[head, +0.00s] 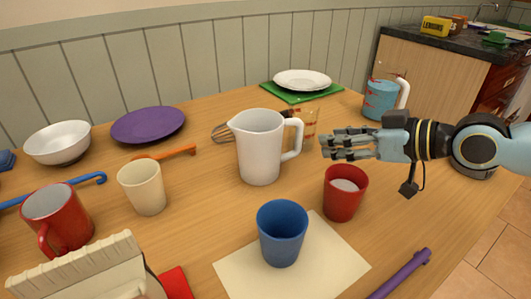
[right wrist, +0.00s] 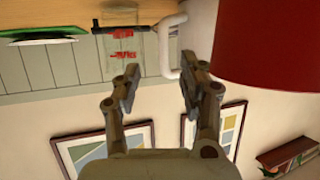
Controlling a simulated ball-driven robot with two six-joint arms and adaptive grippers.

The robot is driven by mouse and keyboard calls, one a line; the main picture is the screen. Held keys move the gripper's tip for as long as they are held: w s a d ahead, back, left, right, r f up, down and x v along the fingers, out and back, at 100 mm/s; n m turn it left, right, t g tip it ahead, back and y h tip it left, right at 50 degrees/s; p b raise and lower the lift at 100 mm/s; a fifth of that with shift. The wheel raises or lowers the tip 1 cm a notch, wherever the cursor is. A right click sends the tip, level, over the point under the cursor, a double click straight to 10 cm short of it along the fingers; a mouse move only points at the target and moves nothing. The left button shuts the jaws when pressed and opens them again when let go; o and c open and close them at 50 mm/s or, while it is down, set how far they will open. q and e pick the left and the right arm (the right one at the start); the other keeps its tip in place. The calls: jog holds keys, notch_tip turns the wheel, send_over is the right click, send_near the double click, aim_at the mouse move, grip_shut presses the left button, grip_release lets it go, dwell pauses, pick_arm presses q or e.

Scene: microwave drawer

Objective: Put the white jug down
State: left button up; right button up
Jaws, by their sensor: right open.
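The white jug (head: 260,147) stands upright on the wooden table in the head view, its handle (head: 294,138) facing right. My right gripper (head: 326,146) is to the right of the handle, open and apart from it, with nothing in its fingers. In the right wrist view the two fingers of my right gripper (right wrist: 155,90) are spread, and the white handle (right wrist: 170,48) shows beyond them. The jug's body is mostly hidden there. My left gripper does not show.
A red cup (head: 345,193) stands just below my right gripper, and a blue cup (head: 282,233) stands on a paper sheet (head: 338,272). A cream cup (head: 143,188) and red mug (head: 57,217) are at left. A patterned glass (head: 304,122) is behind the handle.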

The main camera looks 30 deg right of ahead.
jog(key=x, duration=0.1)
jog(key=b+x, duration=0.1)
jog(key=shift+w+f, duration=0.25)
jog(key=shift+f, duration=0.1)
jog(key=shift+w+a+f+b, duration=0.15)
jog(key=shift+w+a+b, duration=0.2)
jog(key=shift+w, duration=0.15)
jog(key=b+x, duration=0.1)
jog(key=x, duration=0.2)
jog(key=shift+w+a+f, duration=0.2)
jog(key=shift+w+a, duration=0.05)
jog(key=shift+a, duration=0.05)
jog(key=shift+w+a, duration=0.1)
jog(key=shift+w, duration=0.15)
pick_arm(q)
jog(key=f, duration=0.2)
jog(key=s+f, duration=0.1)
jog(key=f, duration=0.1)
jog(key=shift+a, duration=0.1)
pick_arm(e)
grip_shut()
